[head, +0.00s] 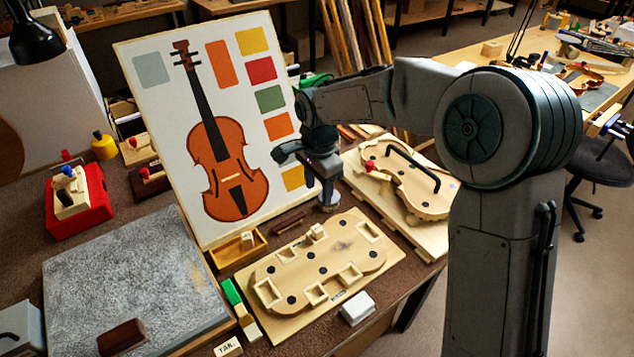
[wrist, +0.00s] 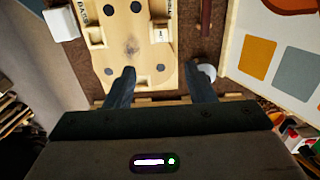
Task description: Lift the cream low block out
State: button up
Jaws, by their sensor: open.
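A small cream block (head: 317,231) sits at a recess along the far edge of the flat wooden violin mould (head: 285,325). In the wrist view a pale block with a small dark mark (wrist: 161,34) shows in the mould's edge, and appears to be the same one. My gripper (wrist: 162,78) is open and empty, its two fingers apart over the near end of the mould. The block lies ahead of the fingertips, not between them. In the head view my gripper (head: 325,190) hangs beyond the mould's far edge, before the violin board.
The violin picture board (head: 145,95) leans close behind my gripper. A white round item (wrist: 208,70) is by the right finger. A violin body (head: 430,200) lies to the right. A white block (head: 357,308) stands beside the mould; a small wooden tray (head: 225,258) stands left.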

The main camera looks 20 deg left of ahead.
aim_at(317, 228)
notch_tip(317, 228, down, 14)
jog(key=shift+a+r+p, duration=0.1)
jog(key=shift+a+p, duration=0.05)
jog(key=shift+p, duration=0.2)
jog(key=c, duration=1)
